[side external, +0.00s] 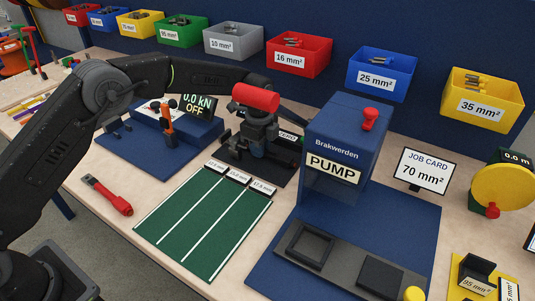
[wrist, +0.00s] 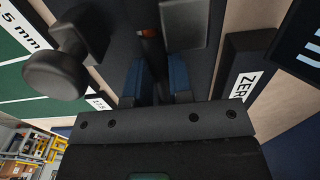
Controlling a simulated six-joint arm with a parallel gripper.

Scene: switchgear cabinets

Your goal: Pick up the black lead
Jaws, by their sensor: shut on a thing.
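The black lead (wrist: 149,48) shows in the wrist view as a thin dark piece with an orange-red end, lying between the two blue fingers. My gripper (wrist: 158,78) is shut on it. In the side external view my gripper (side external: 257,150) points down at the dark fixture behind the green mat. The lead cannot be made out there, as the gripper and wrist cover it. I cannot tell whether the lead is clear of the fixture.
The dark fixture (side external: 274,173) carries a ZERO label (wrist: 242,86). A dark knob (wrist: 55,76) stands left of the fingers. The blue pump (side external: 345,145) is close on the right, the force display stand (side external: 198,131) on the left. The green mat (side external: 205,222) in front is clear.

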